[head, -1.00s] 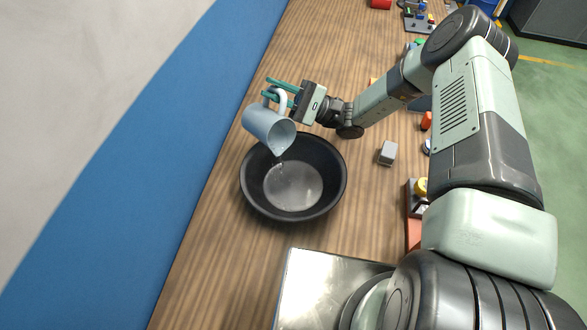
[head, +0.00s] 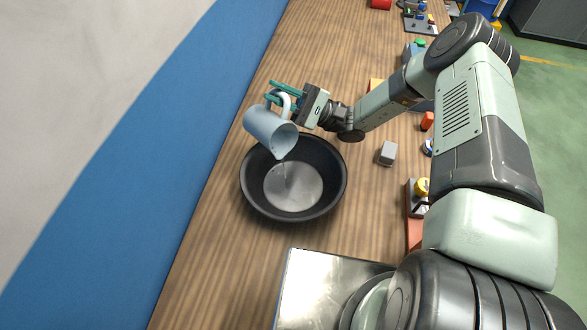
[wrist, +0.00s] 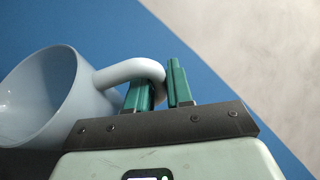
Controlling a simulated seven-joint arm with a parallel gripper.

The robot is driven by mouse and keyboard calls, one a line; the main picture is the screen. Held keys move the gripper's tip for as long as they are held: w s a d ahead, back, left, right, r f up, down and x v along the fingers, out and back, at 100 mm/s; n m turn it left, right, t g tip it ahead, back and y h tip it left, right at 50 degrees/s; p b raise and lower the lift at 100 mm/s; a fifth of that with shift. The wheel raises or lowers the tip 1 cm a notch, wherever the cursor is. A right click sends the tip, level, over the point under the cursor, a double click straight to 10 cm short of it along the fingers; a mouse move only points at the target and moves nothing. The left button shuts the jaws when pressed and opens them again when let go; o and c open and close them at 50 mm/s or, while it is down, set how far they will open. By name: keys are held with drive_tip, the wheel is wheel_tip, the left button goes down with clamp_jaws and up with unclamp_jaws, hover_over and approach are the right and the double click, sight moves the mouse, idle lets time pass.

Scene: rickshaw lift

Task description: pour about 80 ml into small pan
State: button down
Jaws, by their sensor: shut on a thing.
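A light blue-grey jug (head: 268,130) is tilted above the small pan, its spout pointing down toward the pan. A faint thin stream shows below the spout. My gripper (head: 283,96) is shut on the jug's handle; its green fingers also show around the handle in the wrist view (wrist: 160,85). The wrist view shows the jug (wrist: 45,100) at the left, with its open mouth partly visible. The small pan (head: 333,178) is a dark round pan with a lighter grey bottom, standing on the wooden table. Some liquid appears in it; the amount cannot be told.
A small grey block (head: 387,152) lies on the table (head: 225,255) right of the pan. A metal plate (head: 320,285) is at the front. Several coloured items stand along the right edge. A blue wall panel (head: 120,200) borders the left side.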

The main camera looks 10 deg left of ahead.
drive_tip(key=shift+s+d+n+g, duration=0.35)
drive_tip(key=shift+d+n+g, duration=0.05)
drive_tip(key=shift+g, duration=0.1)
idle(0.3)
drive_tip(key=w+a+m+t, duration=0.1)
drive_tip(key=a+m+t+h, duration=0.1)
drive_tip(key=m, duration=0.1)
drive_tip(key=w+a+m+t, duration=0.1)
drive_tip(key=shift+w+r+m+h, duration=0.2)
drive_tip(key=shift+w+m+h, duration=0.1)
drive_tip(key=shift+w+a+f+m+t+h, duration=0.1)
drive_tip(key=shift+w+a+m+t+h, duration=0.15)
drive_tip(key=shift+m, duration=0.25)
drive_tip(key=shift+w+a+f+m+t+h, duration=0.1)
drive_tip(key=shift+a+m+t+h, duration=0.2)
drive_tip(key=shift+m, duration=0.2)
idle(0.6)
